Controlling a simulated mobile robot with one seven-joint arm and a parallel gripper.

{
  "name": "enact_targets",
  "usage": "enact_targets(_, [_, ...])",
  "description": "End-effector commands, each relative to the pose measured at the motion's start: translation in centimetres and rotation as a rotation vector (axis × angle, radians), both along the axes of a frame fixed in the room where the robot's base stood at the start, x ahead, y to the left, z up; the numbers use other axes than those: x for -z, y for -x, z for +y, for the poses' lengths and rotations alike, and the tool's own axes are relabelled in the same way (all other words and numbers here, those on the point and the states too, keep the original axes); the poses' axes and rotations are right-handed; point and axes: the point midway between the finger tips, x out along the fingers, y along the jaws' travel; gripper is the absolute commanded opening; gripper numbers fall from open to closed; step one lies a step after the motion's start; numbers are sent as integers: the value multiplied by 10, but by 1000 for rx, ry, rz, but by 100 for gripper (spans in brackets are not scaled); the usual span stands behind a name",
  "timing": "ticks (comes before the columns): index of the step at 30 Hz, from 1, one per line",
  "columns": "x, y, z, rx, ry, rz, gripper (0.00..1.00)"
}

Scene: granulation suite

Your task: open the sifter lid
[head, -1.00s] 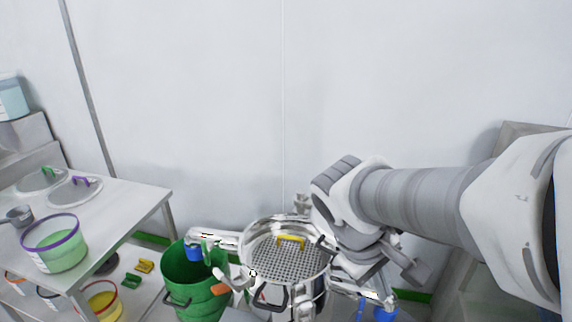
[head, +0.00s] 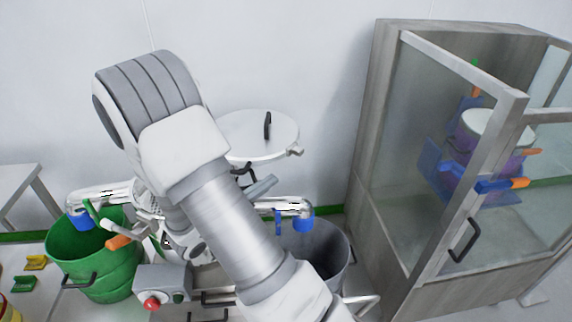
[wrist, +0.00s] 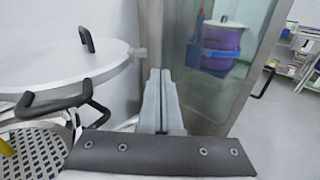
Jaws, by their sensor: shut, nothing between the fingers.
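The sifter's round white lid (head: 245,133) has a black upright handle. It is roughly level and swung off to one side, with the perforated sieve (wrist: 38,155) uncovered below and left of it in the wrist view. The lid also shows at left in the wrist view (wrist: 55,62). A black curved handle (wrist: 60,100) is at its near rim. My gripper (wrist: 160,73) is shut and empty, beside the lid's rim on its right and apart from it. In the head view my arm hides most of the sifter.
A green bin (head: 95,262) stands left and a grey bin (head: 318,250) right of the sifter. A glass-doored cabinet (head: 376,130) holding a purple container stands at right. A control box with a red button (head: 152,303) is in front. A bench (head: 22,180) is at left.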

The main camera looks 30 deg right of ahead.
Motion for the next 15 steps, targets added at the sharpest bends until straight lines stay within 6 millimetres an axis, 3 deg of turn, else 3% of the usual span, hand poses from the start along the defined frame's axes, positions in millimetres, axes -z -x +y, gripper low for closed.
enact_targets(1, [13, -6, 3, -32, 24, 25, 0])
enact_targets(3, [21, -12, 7, -67, 48, 44, 0])
enact_targets(8, [26, -19, 7, -98, 70, 61, 0])
enact_targets(15, [25, -31, -27, -93, 69, 59, 0])
